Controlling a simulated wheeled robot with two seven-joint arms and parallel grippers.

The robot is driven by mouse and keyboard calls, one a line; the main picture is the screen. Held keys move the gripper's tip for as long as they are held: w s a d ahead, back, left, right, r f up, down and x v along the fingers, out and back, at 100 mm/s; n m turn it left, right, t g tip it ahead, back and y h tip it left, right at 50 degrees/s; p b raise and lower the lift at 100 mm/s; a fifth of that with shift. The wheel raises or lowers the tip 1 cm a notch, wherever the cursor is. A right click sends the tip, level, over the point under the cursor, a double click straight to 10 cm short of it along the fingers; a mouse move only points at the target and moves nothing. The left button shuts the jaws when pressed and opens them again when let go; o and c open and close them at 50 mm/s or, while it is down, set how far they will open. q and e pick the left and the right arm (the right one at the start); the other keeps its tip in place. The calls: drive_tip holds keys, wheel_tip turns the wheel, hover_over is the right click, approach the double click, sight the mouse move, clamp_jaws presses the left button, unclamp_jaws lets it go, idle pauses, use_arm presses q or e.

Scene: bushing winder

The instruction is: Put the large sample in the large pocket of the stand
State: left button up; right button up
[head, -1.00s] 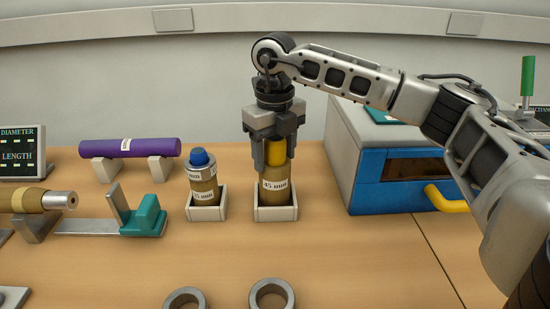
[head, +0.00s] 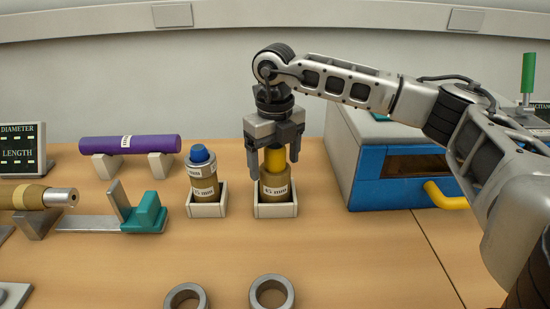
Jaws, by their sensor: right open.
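The large sample (head: 275,187) is a brown cylinder with a yellow top and a white "45 mm" label. It stands upright in a light square pocket (head: 275,211), the larger of two. My right gripper (head: 267,173) is open, with its fingers pointing down on either side of the yellow top. I cannot tell whether a finger touches it. A smaller sample (head: 202,180) with a blue top and a grey ring stands upright in the smaller pocket (head: 207,209) to the left. My left gripper does not show.
Two grey rings (head: 271,293) lie at the front of the table. A purple roll (head: 130,144) rests on supports at the back left. A teal-jawed gauge (head: 145,213) is at the left. A blue oven (head: 400,172) with a yellow handle stands right. Bare table lies between.

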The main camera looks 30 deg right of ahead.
wheel_tip(320, 180, up, 12)
drive_tip(key=shift+r+b, duration=0.1)
drive_tip(key=shift+b, duration=0.55)
